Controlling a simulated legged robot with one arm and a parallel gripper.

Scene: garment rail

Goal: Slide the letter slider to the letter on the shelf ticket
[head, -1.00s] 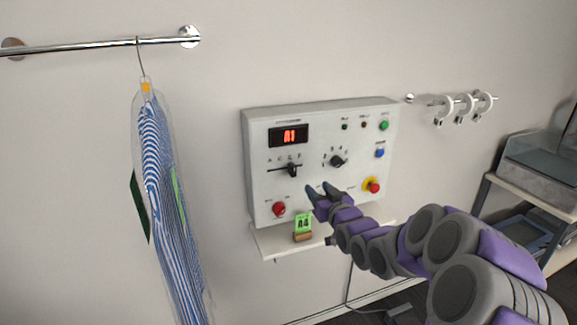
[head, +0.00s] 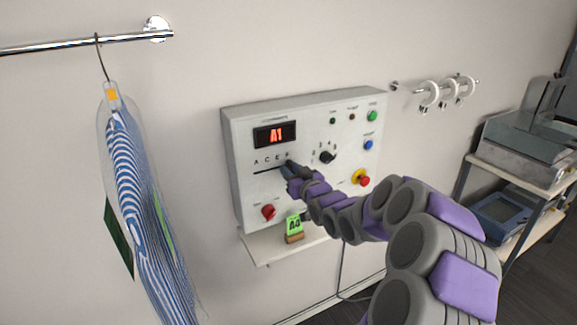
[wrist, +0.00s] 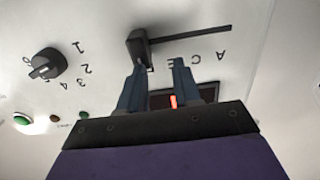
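The grey control panel (head: 235,150) on the wall has a letter slider on a slot marked A, C, E and a last letter like F. The slider's black knob (wrist: 137,47) is at the far end of the slot (wrist: 190,34) from A, by the last letter. My gripper (head: 291,170) is at the panel, partly covering the knob in the head view. In the wrist view my gripper (wrist: 158,68) is open, one fingertip close below the knob; contact is unclear. The green shelf ticket (head: 294,225) looks like A4, small and blurred. The display (head: 275,135) reads A1.
A numbered dial (head: 327,157) is right of the slider. A red knob (head: 268,212) and a red-yellow button (head: 361,179) are lower down. A shelf (head: 262,248) projects below. A bagged striped garment (head: 130,180) hangs left; a rack (head: 510,170) stands right.

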